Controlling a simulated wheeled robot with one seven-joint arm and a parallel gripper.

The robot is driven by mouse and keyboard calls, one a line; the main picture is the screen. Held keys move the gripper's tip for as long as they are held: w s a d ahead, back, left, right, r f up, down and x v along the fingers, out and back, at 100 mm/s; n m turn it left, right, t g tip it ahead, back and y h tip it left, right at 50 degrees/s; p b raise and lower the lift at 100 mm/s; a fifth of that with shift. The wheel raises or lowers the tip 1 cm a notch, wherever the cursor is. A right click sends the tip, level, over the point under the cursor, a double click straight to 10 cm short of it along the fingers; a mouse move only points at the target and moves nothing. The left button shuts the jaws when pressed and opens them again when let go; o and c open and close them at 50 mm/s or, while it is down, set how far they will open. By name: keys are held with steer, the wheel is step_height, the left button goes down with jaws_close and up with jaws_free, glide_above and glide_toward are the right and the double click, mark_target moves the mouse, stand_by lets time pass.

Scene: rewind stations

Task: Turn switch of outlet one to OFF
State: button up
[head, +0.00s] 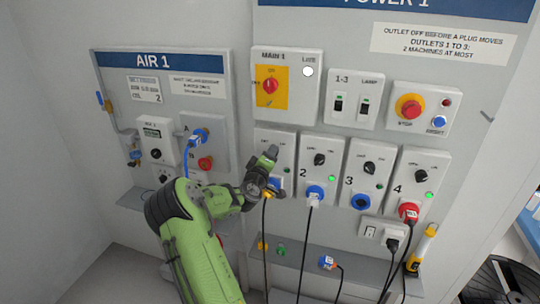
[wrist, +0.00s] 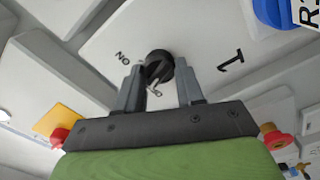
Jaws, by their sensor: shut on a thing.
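The switch of outlet one is a black round knob (wrist: 158,65) on a pale panel marked 1. In the wrist view the two fingers of my gripper (wrist: 159,80) close on either side of it. In the head view my gripper (head: 269,156) covers the knob and much of the outlet one panel (head: 284,140). A blue plug and socket (head: 276,183) show partly below it, with a cable hanging down.
Outlet two (head: 310,147) has a blue plug and a lit green lamp. Outlet three (head: 358,150) has an empty blue socket. Outlet four (head: 407,162) has a red plug. The main switch (head: 270,86) is above. Cables hang in front of the lower shelf (head: 305,257).

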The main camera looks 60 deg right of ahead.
steer(key=n+p, duration=0.1)
steer(key=n, duration=0.4)
steer(key=shift+f+p, duration=0.1)
steer(key=shift+p, duration=0.25)
stand_by(0.4)
steer(key=o, duration=1)
steer(key=shift+o, duration=0.2)
steer(key=shift+a, duration=0.15)
steer(key=s+a+b, duration=0.2)
steer(key=a+b, duration=0.1)
steer(key=a, duration=1.2)
steer(key=shift+s+a, duration=0.15)
steer(key=shift+s, duration=0.05)
